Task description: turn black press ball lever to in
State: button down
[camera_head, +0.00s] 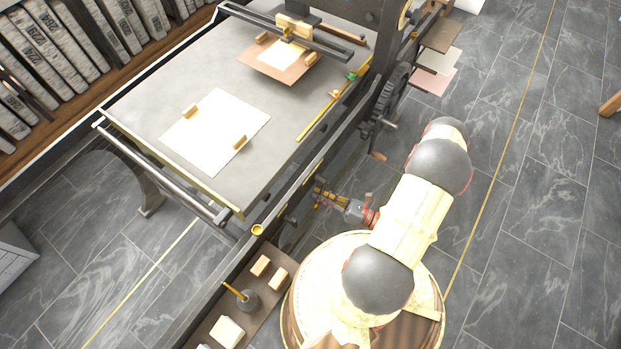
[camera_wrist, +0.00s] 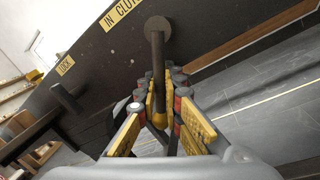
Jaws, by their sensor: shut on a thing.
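In the wrist view a dark ball lever (camera_wrist: 158,70) hangs from a round pivot on the side of the black press (camera_wrist: 110,60). Its rod runs down the picture to a yellowish end between my fingers. A yellow label beside the pivot reads "IN" and "CLUT…", with its end cut off from view. My gripper (camera_wrist: 166,84) is shut on the lever, with its yellow and red fingers on both sides of the rod. In the head view my gripper (camera_head: 325,199) is at the press's near side, below the bed; the lever there is too small to tell.
Another dark handle (camera_wrist: 65,97) sticks out left of the lever, near a second yellow label. In the head view a crank wheel (camera_head: 386,97) stands above my gripper, and a shelf (camera_head: 222,300) with blocks lies lower left.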

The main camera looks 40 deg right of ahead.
jog(key=shift+s+a+r+m+t, duration=0.15)
jog(key=shift+a+r+m, duration=0.1)
jog(key=shift+m, duration=0.45)
jog(key=shift+a+r+m+t, duration=0.1)
jog(key=shift+a+r+m, duration=0.1)
jog(key=shift+m, duration=0.5)
jog(key=shift+s+a+r+m+t, duration=0.15)
jog(key=shift+a+r+m, duration=0.1)
jog(key=shift+m, duration=0.45)
jog(key=c, duration=2)
grip_release()
jog(key=shift+o, duration=0.4)
jog(key=shift+s+d, duration=0.1)
jog(key=v, duration=1.1)
jog(key=shift+s, duration=0.35)
